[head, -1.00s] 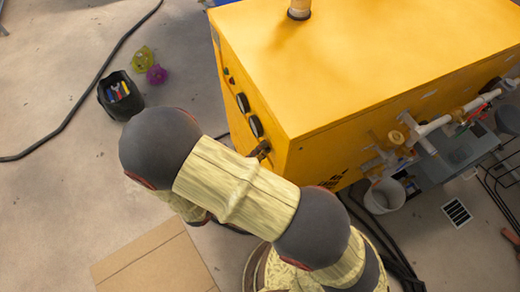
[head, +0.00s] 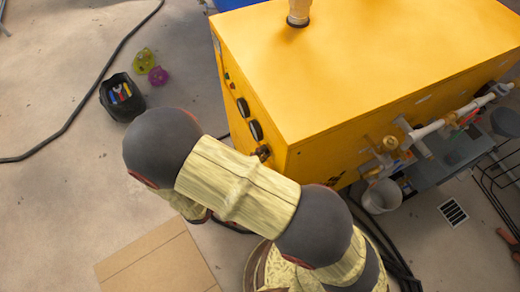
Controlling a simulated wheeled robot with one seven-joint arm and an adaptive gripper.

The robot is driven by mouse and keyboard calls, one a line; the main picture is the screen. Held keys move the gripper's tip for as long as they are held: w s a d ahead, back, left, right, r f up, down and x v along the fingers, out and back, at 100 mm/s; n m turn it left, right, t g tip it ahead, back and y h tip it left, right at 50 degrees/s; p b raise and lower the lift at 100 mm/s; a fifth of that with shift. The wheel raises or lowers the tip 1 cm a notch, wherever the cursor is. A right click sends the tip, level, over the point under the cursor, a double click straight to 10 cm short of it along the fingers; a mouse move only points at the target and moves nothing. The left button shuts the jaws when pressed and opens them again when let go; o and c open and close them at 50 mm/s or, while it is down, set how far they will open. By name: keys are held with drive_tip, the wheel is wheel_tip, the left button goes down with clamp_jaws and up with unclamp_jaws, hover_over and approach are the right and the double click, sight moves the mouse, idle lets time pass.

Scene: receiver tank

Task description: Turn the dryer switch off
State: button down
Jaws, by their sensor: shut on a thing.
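The dryer is a big yellow box (head: 370,70) with a control panel on its left side. A small dark brown part (head: 262,153), in line below the gauges near the panel's front corner, looks like the switch. Its exact position cannot be read. My arm crosses in front of it, with the upper link just below this part. My gripper is hidden behind the arm, so its contact with the switch does not show.
A black bag with tools (head: 122,97) and yellow and purple items (head: 158,76) lie on the floor at left. Cardboard (head: 160,260) lies at the bottom. Pipes (head: 425,130) and a bucket (head: 382,196) stand at the dryer's front. A black hose (head: 85,100) crosses the floor.

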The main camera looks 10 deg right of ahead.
drive_tip(key=shift+w+a+r+n+g+p, duration=0.15)
drive_tip(key=shift+n+g+p, duration=1)
drive_tip(key=shift+n+p, duration=0.9)
drive_tip(key=shift+w+d+r+n+g+p, duration=0.1)
drive_tip(key=shift+n+g+p, duration=1.25)
drive_tip(key=shift+p, duration=1.05)
drive_tip(key=shift+w+a+r+n+g+p, duration=0.15)
drive_tip(key=shift+n+g+p, duration=0.75)
drive_tip(key=shift+n+p, duration=1.25)
drive_tip(key=shift+f, duration=0.1)
drive_tip(key=shift+d, duration=0.1)
drive_tip(key=c, duration=1.9)
unclamp_jaws()
drive_tip(key=v, duration=1.2)
